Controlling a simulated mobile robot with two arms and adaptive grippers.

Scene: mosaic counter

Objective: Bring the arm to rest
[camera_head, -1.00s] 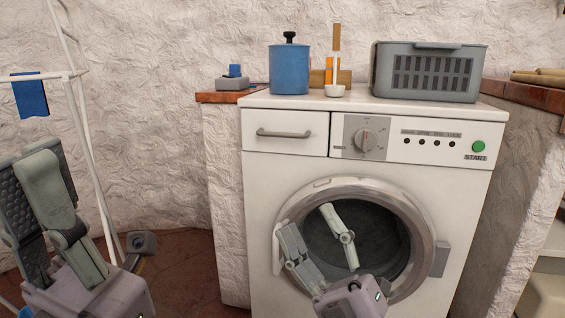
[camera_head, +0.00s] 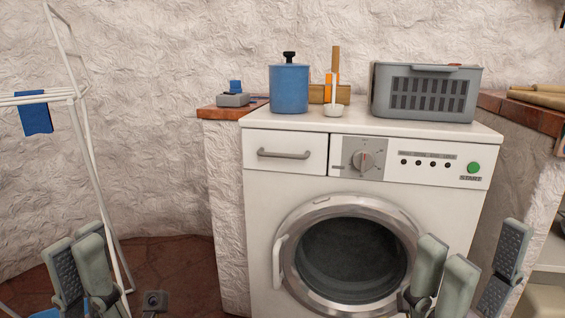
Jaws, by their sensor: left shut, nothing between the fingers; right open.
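My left gripper (camera_head: 76,240) is at the lower left, in front of the drying rack. Its fingers are together, with nothing between them. My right gripper (camera_head: 478,243) is at the lower right, in front of the washing machine (camera_head: 270,195). Its fingers are spread apart and empty. The round door (camera_head: 355,205) of the machine looks shut, with dark glass in the middle and a handle (camera_head: 280,260) on its left. The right gripper covers part of the door's lower right side. The lower parts of both grippers are cut off by the frame's bottom edge.
On the machine stand a blue canister (camera_head: 289,90), a scoop (camera_head: 329,108), a wooden block (camera_head: 343,95) and a grey basket (camera_head: 425,92). A white drying rack (camera_head: 83,130) with a blue cloth (camera_head: 35,118) is left. A brick-topped counter (camera_head: 545,115) is right.

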